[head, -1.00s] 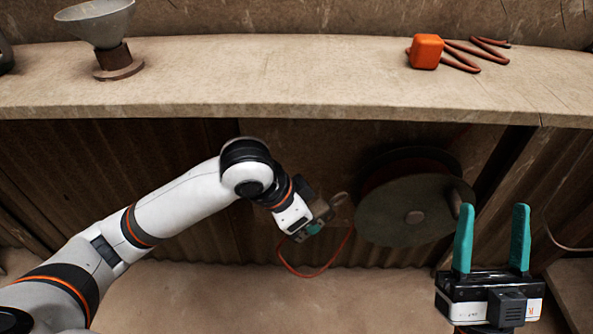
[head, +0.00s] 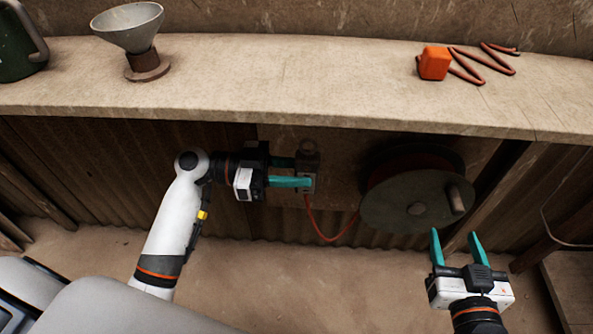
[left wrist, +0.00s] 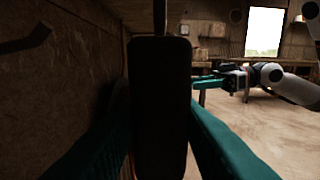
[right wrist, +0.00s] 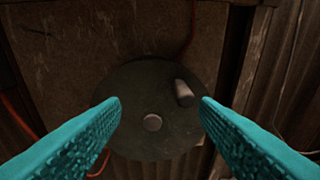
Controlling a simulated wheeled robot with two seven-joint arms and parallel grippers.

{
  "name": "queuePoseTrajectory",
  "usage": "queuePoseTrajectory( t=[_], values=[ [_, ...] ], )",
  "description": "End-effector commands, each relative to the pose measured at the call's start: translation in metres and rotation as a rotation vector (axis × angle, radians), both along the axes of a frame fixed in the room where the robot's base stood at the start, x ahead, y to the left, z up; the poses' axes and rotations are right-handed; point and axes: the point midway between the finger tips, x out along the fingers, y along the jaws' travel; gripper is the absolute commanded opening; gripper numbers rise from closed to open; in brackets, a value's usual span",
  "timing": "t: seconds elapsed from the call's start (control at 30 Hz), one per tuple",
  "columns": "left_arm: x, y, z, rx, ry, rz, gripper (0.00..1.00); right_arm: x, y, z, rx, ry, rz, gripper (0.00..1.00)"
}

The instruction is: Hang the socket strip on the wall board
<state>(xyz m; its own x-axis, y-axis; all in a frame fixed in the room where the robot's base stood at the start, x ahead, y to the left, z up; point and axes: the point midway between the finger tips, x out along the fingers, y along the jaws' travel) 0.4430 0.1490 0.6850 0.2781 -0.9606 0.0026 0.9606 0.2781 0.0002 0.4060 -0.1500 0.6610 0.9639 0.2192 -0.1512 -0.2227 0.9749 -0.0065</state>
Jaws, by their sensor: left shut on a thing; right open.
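The socket strip (head: 307,186) is upright in front of the wall board (head: 342,160), below the shelf, with a rounded end at its top. A red cable runs from its lower end. My left gripper (head: 300,172) is shut on the strip from the left. In the left wrist view the strip (left wrist: 160,110) is a dark slab between the teal fingers, close beside the board (left wrist: 60,75). Whether it touches the board or hangs on anything, I cannot tell. My right gripper (head: 454,238) is open and empty, below the cable reel.
The cable reel (head: 400,208) with a handle is at the board's right side; the red cable (head: 335,238) loops towards it. The floor below is clear.

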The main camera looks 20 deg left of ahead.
Motion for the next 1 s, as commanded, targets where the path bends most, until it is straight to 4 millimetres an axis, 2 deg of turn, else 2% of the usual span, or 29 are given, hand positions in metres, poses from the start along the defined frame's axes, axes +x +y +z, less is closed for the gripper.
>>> queuePoseTrajectory(
  t=[0.67, 1.0],
  values=[
    [0.039, 0.011, -0.004, 0.002, 0.0, -0.002, 0.02, 0.002, 0.002, 0.009, 0.016, -0.062, 0.003, 0.56],
    [0.059, 0.016, -0.005, 0.002, 0.0, -0.003, 0.02, 0.004, 0.006, 0.021, 0.037, -0.139, 0.011, 0.56]
  ],
)
